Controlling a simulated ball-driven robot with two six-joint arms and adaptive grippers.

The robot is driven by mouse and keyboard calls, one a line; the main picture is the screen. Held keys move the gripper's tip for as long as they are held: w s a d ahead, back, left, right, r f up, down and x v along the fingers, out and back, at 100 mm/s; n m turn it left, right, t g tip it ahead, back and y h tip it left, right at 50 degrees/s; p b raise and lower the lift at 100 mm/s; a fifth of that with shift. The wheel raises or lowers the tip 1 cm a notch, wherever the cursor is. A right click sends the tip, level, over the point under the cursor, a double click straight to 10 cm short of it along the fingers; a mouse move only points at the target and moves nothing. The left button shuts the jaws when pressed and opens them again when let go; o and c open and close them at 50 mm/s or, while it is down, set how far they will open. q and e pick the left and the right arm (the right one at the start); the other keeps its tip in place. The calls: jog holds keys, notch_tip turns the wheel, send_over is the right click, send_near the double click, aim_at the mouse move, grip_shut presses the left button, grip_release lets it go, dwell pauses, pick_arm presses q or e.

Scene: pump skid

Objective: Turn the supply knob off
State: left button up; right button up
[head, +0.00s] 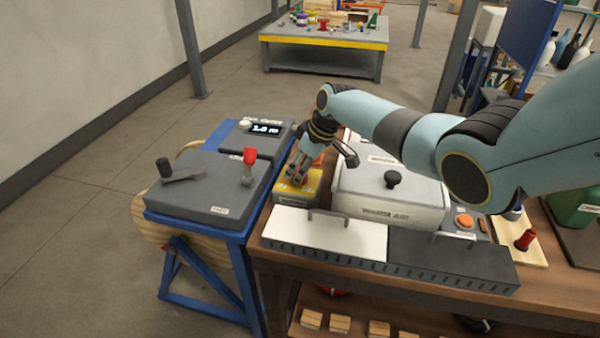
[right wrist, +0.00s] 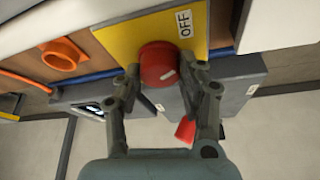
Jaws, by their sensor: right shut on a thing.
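The red supply knob (right wrist: 157,62) sits on a yellow panel (right wrist: 130,32) in the right wrist view. An OFF label (right wrist: 184,24) is on the panel, above and right of the knob. A short, slanted white mark shows on the knob's face, toward its lower right; it does not clearly point at the label. My right gripper (right wrist: 163,77) has a finger on each side of the knob and is shut on it. In the head view my right gripper (head: 297,176) is over the yellow box (head: 311,185) and hides the knob. My left gripper is not in view.
A white case (head: 392,203) with a black knob stands right of the yellow box. A grey unit with a red-tipped lever (head: 249,158) is to the left. An orange ring (right wrist: 62,55) is beside the panel. Floor at left is clear.

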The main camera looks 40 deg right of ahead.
jog(key=shift+n+y+b, duration=0.4)
jog(key=shift+n+b, duration=0.45)
jog(key=shift+n, duration=0.35)
jog(key=shift+g, duration=0.3)
jog(key=o, duration=1.1)
jog(key=shift+o, duration=0.2)
jog(key=shift+d, duration=0.1)
jog(key=v, duration=1.2)
